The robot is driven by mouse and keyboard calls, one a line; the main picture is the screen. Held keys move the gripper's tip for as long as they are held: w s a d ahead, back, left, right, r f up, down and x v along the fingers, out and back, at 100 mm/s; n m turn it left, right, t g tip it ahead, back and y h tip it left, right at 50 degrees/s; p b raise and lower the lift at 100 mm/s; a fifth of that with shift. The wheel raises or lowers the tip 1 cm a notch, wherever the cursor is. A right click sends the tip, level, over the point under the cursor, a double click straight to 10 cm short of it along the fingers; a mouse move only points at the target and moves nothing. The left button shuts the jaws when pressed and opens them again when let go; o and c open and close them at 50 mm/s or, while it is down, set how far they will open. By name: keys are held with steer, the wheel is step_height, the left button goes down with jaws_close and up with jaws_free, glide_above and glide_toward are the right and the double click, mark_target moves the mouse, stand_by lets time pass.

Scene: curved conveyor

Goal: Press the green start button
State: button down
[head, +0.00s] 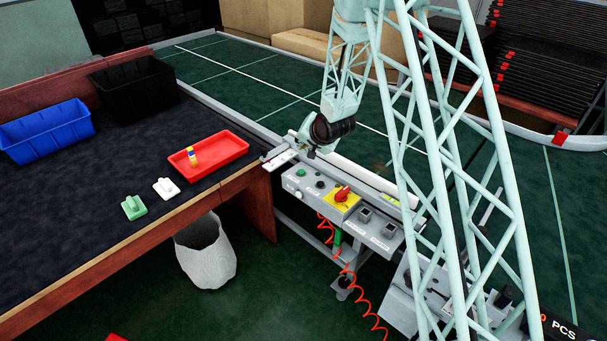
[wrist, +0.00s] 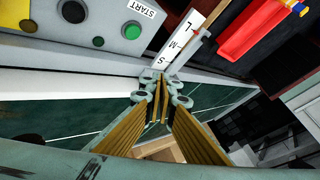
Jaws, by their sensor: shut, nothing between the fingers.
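The green start button (wrist: 132,31) sits on the grey control panel (wrist: 170,20), beside a white START label, in the wrist view. In the head view the button (head: 300,172) is small, near the panel's upper left end. My gripper (wrist: 158,92) is shut and empty, with its fingers below the button in the wrist picture and apart from it. In the head view my gripper (head: 311,152) hangs just behind the left end of the panel; its fingertips are too small to make out clearly.
A black button (head: 319,185) and a red knob (head: 343,194) on a yellow plate share the panel. A white S-M-L strip (wrist: 190,40) lies beside it. A red tray (head: 225,157) stands on the table to the left. The green conveyor (head: 250,80) runs behind.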

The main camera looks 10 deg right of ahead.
mark_target(303, 172)
steer(key=shift+f, duration=0.35)
stand_by(0.3)
steer(key=shift+f+b, duration=2.4)
steer(key=shift+f, duration=1.85)
steer(key=shift+f+b, duration=0.6)
steer(key=shift+f, duration=0.25)
steer(key=shift+r, duration=0.1)
steer(key=shift+r+p, duration=0.35)
steer(key=shift+r, duration=0.4)
steer(key=shift+r, duration=0.15)
steer(key=shift+r+p, duration=1.3)
steer(key=shift+r, duration=1.05)
